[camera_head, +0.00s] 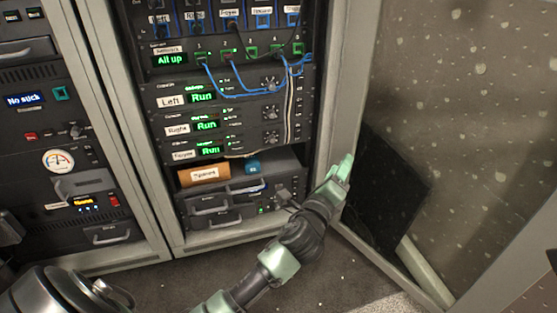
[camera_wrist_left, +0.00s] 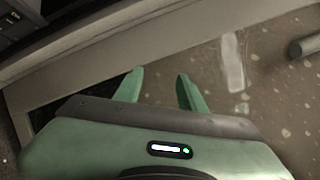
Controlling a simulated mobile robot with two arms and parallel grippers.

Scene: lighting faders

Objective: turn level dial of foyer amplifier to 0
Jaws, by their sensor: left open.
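The foyer amplifier (camera_head: 238,146) is the lowest of three similar black units in the middle rack, with a "Foyer" label (camera_head: 184,155) and a green "Run" display (camera_head: 211,150). Its round level dial (camera_head: 271,137) is at the unit's right side; its setting is too small to read. My left gripper (camera_head: 346,165) is right of and a little below this dial, in front of the rack's right frame post, apart from the dial. In the left wrist view its two green fingers (camera_wrist_left: 158,84) are spread with nothing between them. My right gripper is not in view.
The "Left" (camera_head: 171,101) and "Right" (camera_head: 177,130) amplifiers sit above, with similar dials. Blue cables (camera_head: 232,94) and a pale cable hang near the dials. Below is an open shelf with an orange box (camera_head: 203,173) and a blue item (camera_head: 253,167).

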